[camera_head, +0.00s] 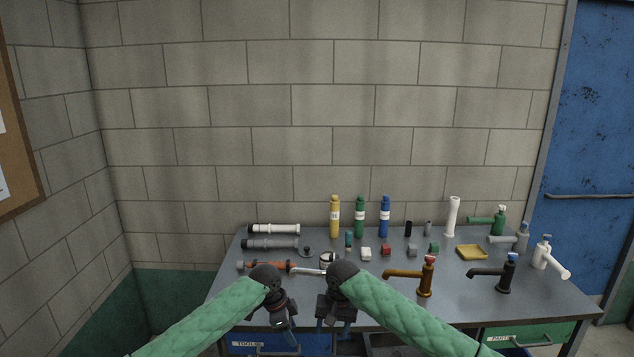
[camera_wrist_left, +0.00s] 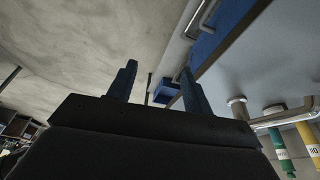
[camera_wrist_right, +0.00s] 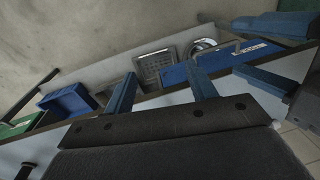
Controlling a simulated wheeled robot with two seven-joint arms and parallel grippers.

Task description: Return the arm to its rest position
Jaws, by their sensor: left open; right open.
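In the head view my left gripper (camera_head: 290,338) points down at the front edge of the table, left of centre. In the left wrist view its two blue fingers (camera_wrist_left: 158,85) stand apart with nothing between them. My right gripper (camera_head: 333,328) hangs beside it at the same edge, a little to the right. In the right wrist view its blue fingers (camera_wrist_right: 163,90) are spread and empty. Both arms wear green quilted sleeves and come in from the lower corners. The lower part of each gripper is partly hidden or dark in the head view.
The grey table (camera_head: 380,295) holds yellow (camera_head: 335,217), green (camera_head: 359,218) and blue (camera_head: 384,218) bottles, pipes (camera_head: 272,244), a brass faucet (camera_head: 412,274), a black faucet (camera_head: 495,272) and a yellow tray (camera_head: 472,252).

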